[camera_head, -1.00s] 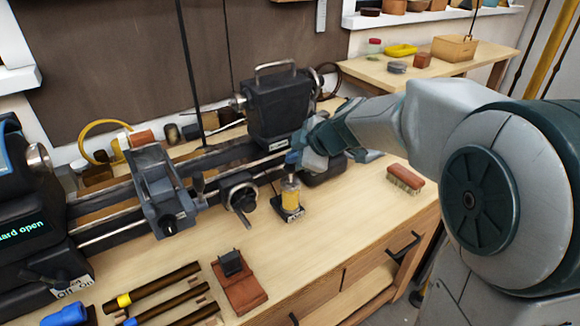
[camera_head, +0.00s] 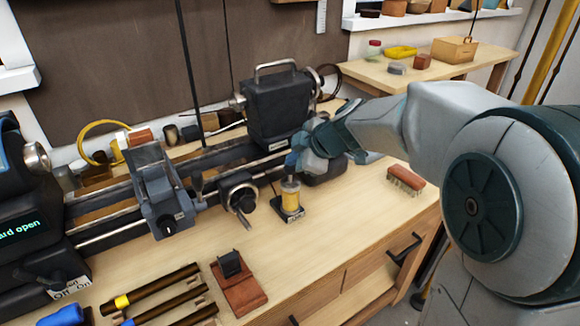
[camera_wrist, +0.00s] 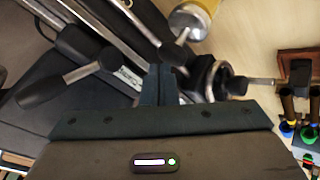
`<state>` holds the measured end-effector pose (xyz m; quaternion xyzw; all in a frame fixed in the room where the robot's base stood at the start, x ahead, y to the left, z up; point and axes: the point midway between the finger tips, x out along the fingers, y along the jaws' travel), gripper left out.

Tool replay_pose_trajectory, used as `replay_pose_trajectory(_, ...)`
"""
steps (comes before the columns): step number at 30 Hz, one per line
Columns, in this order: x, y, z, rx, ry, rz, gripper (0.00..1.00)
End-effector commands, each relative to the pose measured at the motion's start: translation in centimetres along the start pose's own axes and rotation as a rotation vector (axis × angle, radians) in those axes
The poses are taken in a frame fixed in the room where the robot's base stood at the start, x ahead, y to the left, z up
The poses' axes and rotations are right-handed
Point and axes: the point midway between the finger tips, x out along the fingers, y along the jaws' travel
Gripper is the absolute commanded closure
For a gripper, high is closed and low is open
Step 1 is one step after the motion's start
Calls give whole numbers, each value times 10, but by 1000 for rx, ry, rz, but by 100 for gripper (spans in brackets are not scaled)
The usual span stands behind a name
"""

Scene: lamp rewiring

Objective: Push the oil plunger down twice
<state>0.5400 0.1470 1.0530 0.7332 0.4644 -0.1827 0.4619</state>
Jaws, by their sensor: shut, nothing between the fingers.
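The oiler (camera_head: 291,201) is a small yellow cup with a metal top on a dark base, upright on the bench in front of the lathe. Its metal plunger (camera_head: 290,183) points up from the middle. The wrist view shows the yellow body (camera_wrist: 207,8) and the metal top (camera_wrist: 190,22) at the upper edge. My gripper (camera_head: 291,166) is shut and empty, its fingertips pointing down close over the plunger in the head view. In the wrist view the closed fingers (camera_wrist: 158,72) lie to the lower left of the plunger. I cannot tell whether they touch it.
The lathe's handwheel (camera_head: 240,196) stands just left of the oiler, and the dark tailstock (camera_head: 277,108) is behind. A brush (camera_head: 406,180) lies to the right. A brick-coloured block (camera_head: 238,288) and several dark rods lie in front.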

Motion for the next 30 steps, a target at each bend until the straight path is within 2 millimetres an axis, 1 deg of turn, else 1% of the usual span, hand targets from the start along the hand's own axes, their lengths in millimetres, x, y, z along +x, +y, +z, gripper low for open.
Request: replay_pose_trajectory(30,6,-4,4,0,0,-1,100)
